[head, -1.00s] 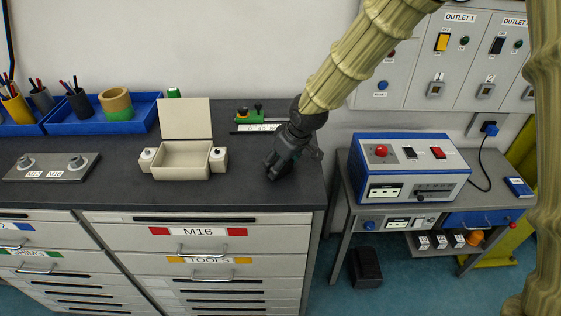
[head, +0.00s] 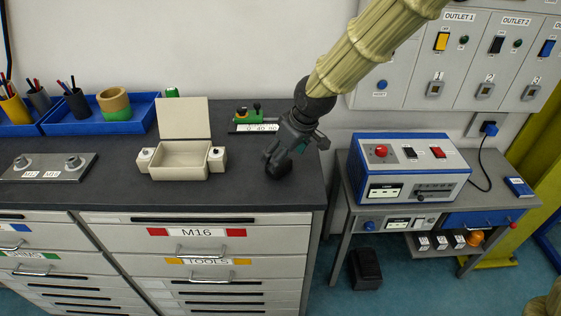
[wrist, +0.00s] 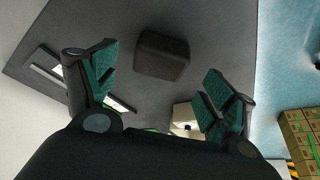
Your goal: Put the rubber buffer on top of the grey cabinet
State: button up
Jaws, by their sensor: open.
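The rubber buffer, a dark rounded block (wrist: 162,56), rests on the dark top of the grey cabinet in the wrist view, ahead of my fingers and between their lines. In the head view a dark shape (head: 280,169) low at my fingers seems to be it, but it blends with them. The grey cabinet (head: 254,232) has drawers labelled M16 and TOOLS and a dark flat top. My gripper (head: 278,155) is over the right end of that top. In the wrist view my gripper (wrist: 157,88) has its green-padded fingers spread, with nothing between them and a gap to the buffer.
A beige open box (head: 180,160) stands left of my gripper, and a green-and-white gauge (head: 255,122) behind it. A blue tray (head: 118,118) holds cups at the back left. A lower table with a blue-white control unit (head: 412,168) stands right, beyond a gap.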

jog(key=b+v, duration=0.1)
jog(key=v, duration=0.6)
jog(key=shift+r, duration=0.25)
jog(key=shift+s, duration=0.1)
